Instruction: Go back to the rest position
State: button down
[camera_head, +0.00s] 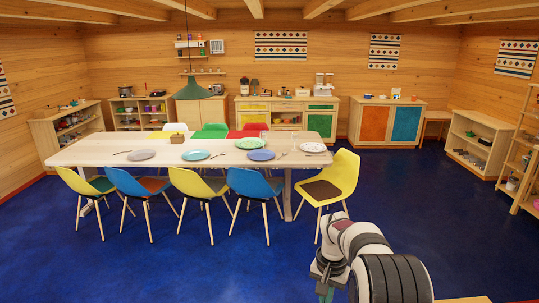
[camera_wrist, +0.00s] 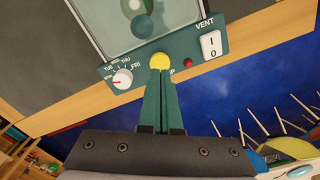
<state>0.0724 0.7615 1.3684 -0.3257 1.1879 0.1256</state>
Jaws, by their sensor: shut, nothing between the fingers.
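My gripper (camera_wrist: 162,78) shows in the wrist view with its two teal fingers together and nothing between them. The fingertips point at a round yellow button (camera_wrist: 160,61) on the front of a teal panel (camera_wrist: 188,72). They overlap the button's lower edge in the picture; I cannot tell whether they touch it. In the head view my arm is at the lower right, bent down, and the fingertips are not clearly seen.
The panel carries a day dial (camera_wrist: 122,79), a red light (camera_wrist: 188,63) and a white VENT rocker switch (camera_wrist: 211,44). A window (camera_wrist: 120,15) is above. In the head view, a long table (camera_head: 215,148) with plates and chairs stands ahead; blue floor (camera_head: 180,265) is open before it.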

jog(key=shift+r, duration=1.3)
jog(key=shift+s+r, duration=0.1)
jog(key=s+a+r+y, duration=0.15)
jog(key=s+r, duration=0.35)
jog(key=s, duration=0.5)
jog(key=s+a+r+h, duration=0.1)
jog(key=s+a+r, duration=0.2)
jog(key=s+r, duration=0.45)
jog(key=s+a+f, duration=0.1)
jog(key=s+f, duration=0.1)
jog(key=s, duration=0.6)
jog(key=s+a+f+y, duration=0.1)
jog(key=s+f, duration=0.1)
jog(key=s, duration=0.7)
jog(key=shift+s+a+f, duration=0.15)
jog(key=shift+s+a, duration=0.1)
jog(key=shift+s, duration=0.05)
